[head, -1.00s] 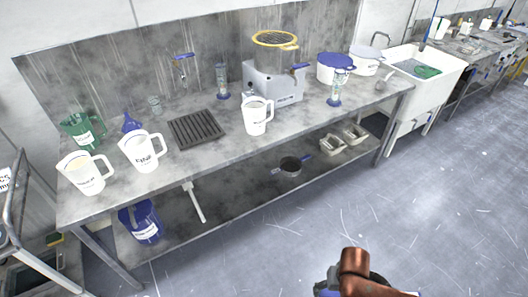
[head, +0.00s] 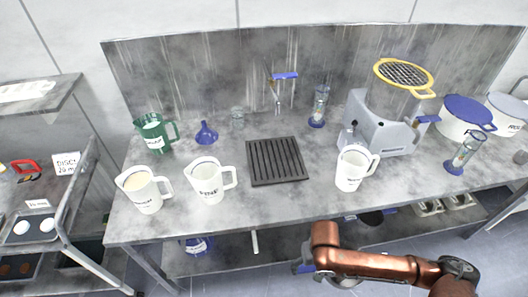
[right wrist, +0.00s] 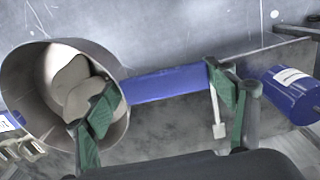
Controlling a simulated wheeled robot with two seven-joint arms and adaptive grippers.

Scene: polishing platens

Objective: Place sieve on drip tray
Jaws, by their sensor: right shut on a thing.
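The drip tray (head: 277,161), dark and ribbed, lies empty on the bench. A yellow-rimmed mesh sieve (head: 404,73) with a yellow handle sits on top of the grey machine. My right gripper (head: 312,264) is low in front of the bench, below the tray's level. In the right wrist view my right gripper (right wrist: 160,88) is shut on a blue handle (right wrist: 165,84) joined to a round metal vessel (right wrist: 62,95). I cannot make out mesh in this vessel; greyish shapes show inside. In the head view my arm partly hides it. My left gripper is not in view.
White jugs (head: 208,181) and (head: 145,192) stand left of the tray, another white jug (head: 353,168) to its right. The grey machine (head: 387,132) is beyond that. A blue tap (head: 283,78) stands behind the tray. The bench front edge and lower shelf are near my gripper.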

